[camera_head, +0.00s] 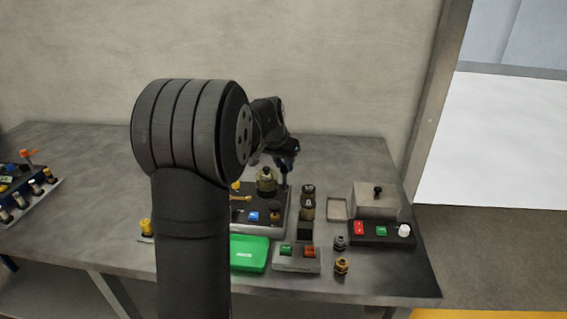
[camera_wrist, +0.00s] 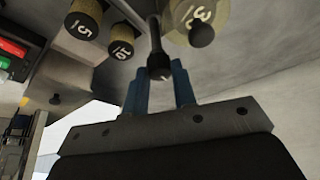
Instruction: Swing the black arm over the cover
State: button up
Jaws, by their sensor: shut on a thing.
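My gripper (camera_wrist: 160,88) has blue fingers, and they are closed around the end of the black arm (camera_wrist: 156,45), a thin dark rod with a rounded tip. In the head view, my gripper (camera_head: 285,172) is low over the right back part of a dark panel (camera_head: 283,221), partly hidden by my own arm. A similar round piece with a knob (camera_wrist: 180,18) is close beside the rod in the wrist view. I cannot tell for certain that it is the cover.
A grey box with a black knob (camera_head: 377,203) stands farther right, behind a row of buttons. A green case (camera_head: 249,253) lies in front. Another panel (camera_head: 25,190) is at far left.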

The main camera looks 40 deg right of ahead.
jog(key=shift+n, duration=0.3)
jog(key=n+t, duration=0.1)
jog(key=n, duration=0.2)
jog(key=shift+s+d+y, duration=0.15)
jog(key=shift+y, duration=0.15)
jog(key=n+t+y, duration=0.1)
jog(key=n, duration=0.4)
jog(key=shift+d+n+t+y, duration=0.1)
jog(key=shift+n+t+y, duration=0.3)
jog(key=n+y, duration=0.1)
jog(key=n, duration=0.3)
jog(key=shift+d+n+y, duration=0.15)
jog(key=shift+n+y, duration=0.15)
jog(key=shift+y, duration=0.1)
jog(key=shift+n+y, duration=0.7)
jog(key=shift+n, duration=1.2)
jog(key=o, duration=1)
jog(key=v, duration=1.7)
jog(key=shift+d+r, duration=0.2)
jog(key=shift+r, duration=0.05)
